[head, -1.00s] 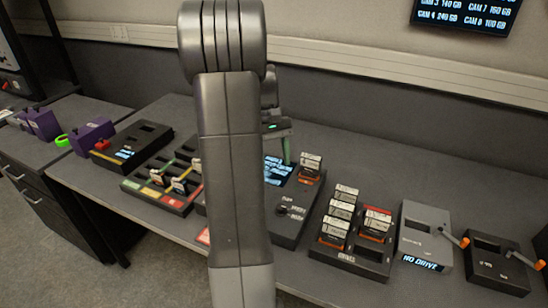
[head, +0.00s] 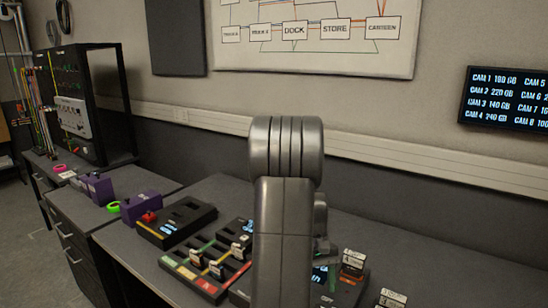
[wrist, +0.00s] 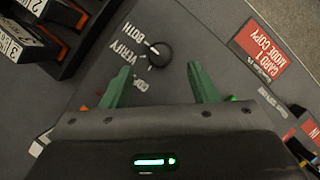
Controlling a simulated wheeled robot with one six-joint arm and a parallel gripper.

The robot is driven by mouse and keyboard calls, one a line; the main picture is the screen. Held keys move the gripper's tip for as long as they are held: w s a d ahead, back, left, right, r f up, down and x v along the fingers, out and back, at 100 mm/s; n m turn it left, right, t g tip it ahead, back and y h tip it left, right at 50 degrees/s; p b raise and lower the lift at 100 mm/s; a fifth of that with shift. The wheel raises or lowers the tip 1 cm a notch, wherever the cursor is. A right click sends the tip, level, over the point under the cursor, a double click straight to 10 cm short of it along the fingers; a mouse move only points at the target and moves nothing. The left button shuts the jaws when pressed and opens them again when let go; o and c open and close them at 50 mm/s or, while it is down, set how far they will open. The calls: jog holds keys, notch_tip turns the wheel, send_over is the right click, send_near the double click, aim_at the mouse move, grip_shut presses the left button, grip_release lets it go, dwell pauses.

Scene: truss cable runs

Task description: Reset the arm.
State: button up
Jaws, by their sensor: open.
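My arm stands in the middle of the head view and hides most of my gripper (head: 326,268). In the wrist view my gripper (wrist: 162,76) shows its two green fingers wide apart with nothing between them. It is over a grey panel with a black knob (wrist: 158,54) marked BOTH, VERIFY and COPY. The knob lies just beyond the fingertips, and I cannot tell how far below them it is.
A black box with a red knob (head: 176,222) and a tray with coloured strips (head: 207,285) stand left of my arm. Purple boxes (head: 97,188) are farther left. A screen (head: 505,98) hangs at right.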

aim_at(318, 306)
jog(key=x, duration=0.5)
jog(key=shift+f, duration=0.2)
jog(key=shift+r, duration=0.1)
jog(key=d+v, duration=0.1)
jog(key=v, duration=1.3)
jog(key=x, duration=0.9)
jog(key=a+x, duration=0.1)
jog(key=x, duration=0.4)
jog(key=shift+s, duration=0.15)
jog(key=n+h, duration=0.1)
jog(key=n, duration=0.1)
jog(key=shift+n+t, duration=0.3)
jog(key=n+h+b, duration=0.1)
jog(key=n, duration=0.2)
jog(key=n+t+h+b, duration=0.1)
jog(key=n, duration=0.2)
jog(key=shift+a+f, duration=0.2)
jog(key=v, duration=1.2)
jog(key=shift+s+r+n, duration=0.2)
jog(key=shift+s+n, duration=0.1)
